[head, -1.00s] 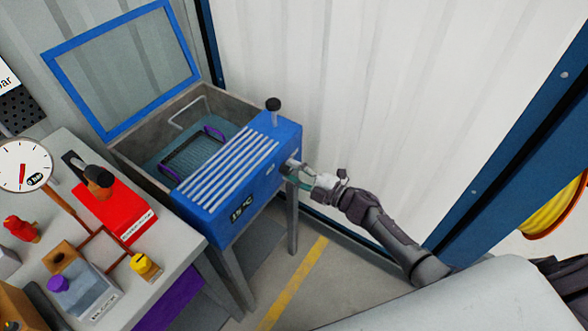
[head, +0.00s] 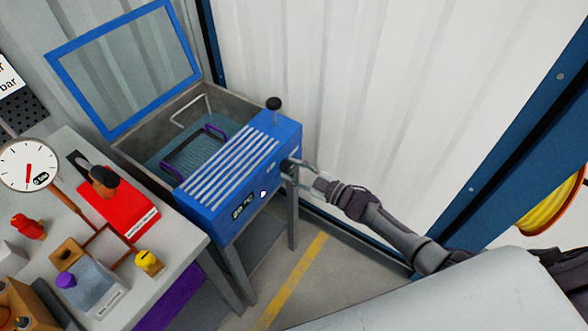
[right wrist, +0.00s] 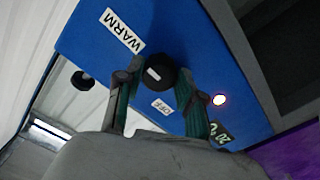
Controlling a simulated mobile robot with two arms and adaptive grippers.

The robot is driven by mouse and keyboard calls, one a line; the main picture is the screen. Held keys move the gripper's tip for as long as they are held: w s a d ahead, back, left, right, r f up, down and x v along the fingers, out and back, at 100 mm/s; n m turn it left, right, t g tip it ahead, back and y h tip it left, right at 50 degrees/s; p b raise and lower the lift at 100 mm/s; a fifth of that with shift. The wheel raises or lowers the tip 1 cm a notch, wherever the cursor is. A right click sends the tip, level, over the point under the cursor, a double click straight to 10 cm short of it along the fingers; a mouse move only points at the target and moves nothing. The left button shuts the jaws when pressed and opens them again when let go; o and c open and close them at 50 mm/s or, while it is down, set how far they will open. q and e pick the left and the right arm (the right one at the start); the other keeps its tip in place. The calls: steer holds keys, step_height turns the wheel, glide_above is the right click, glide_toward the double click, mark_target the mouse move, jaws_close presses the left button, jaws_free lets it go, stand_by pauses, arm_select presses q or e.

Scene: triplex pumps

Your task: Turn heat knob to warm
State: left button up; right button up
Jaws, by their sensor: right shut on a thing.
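The blue heated bath (head: 225,185) stands in the middle of the head view, its lid raised. In the right wrist view its heat knob (right wrist: 166,73) is black and round with a white mark. The WARM label (right wrist: 122,30) lies to the upper left of the knob and the OFF label (right wrist: 161,107) below it. The white mark sits left of the knob's middle, between the two labels. My right gripper (head: 292,168) is shut on the knob, with one finger on each side (right wrist: 160,82). The display (head: 243,207) reads about 20 °C, and a small light (right wrist: 219,100) glows. My left gripper is out of view.
A black-knobbed lever (head: 274,104) stands on the bath's top. A workbench (head: 190,235) at left holds a red device (head: 125,212), a gauge (head: 28,164) and a yellow knob (head: 149,263). A white wall is behind my arm. The floor beside the bath is clear.

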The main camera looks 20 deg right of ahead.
steer(key=shift+d, duration=0.1)
stand_by(0.4)
steer(key=o, duration=1.1)
steer(key=shift+o, duration=0.2)
steer(key=v, duration=1.2)
